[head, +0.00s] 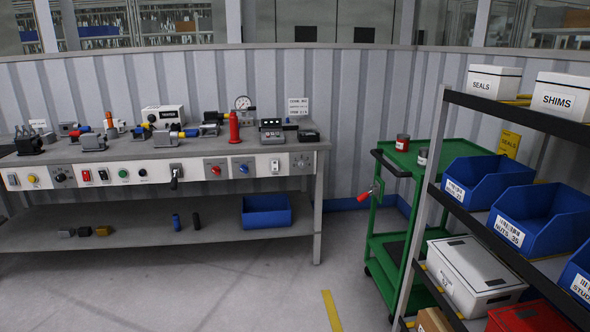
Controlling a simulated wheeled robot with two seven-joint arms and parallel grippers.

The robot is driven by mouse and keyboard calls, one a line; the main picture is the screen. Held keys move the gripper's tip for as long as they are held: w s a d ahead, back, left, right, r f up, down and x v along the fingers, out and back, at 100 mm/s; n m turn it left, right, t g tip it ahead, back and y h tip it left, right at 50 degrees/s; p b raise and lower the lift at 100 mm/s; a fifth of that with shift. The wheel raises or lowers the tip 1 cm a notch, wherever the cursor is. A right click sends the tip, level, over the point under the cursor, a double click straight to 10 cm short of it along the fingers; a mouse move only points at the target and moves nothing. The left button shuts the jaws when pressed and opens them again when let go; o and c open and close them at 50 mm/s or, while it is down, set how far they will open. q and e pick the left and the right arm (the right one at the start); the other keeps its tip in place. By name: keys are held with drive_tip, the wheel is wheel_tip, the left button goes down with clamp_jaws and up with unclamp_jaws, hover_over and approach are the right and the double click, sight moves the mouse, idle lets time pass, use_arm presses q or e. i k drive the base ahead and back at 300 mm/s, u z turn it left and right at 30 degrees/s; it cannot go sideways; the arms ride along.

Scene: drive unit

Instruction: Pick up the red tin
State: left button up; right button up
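A small red tin (402,142) with a dark grey top stands upright on the top tray of the green cart (440,152), near its back left corner. A second small tin (422,157), pale with some red on it, stands a little nearer and to the right, partly hidden by the shelf post. I cannot tell for sure which of the two is meant. Neither of my grippers shows in the head view.
A grey workbench (160,155) with tools and a control panel fills the left. A shelf rack (520,120) with blue bins (537,218) and white boxes stands at right, partly in front of the cart. Open floor (250,290) lies between bench and cart.

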sight(403, 141)
drive_tip(key=u, duration=0.55)
drive_tip(key=i, duration=2.35)
drive_tip(key=z, duration=1.1)
drive_tip(key=i, duration=1.35)
drive_tip(key=z, duration=1.1)
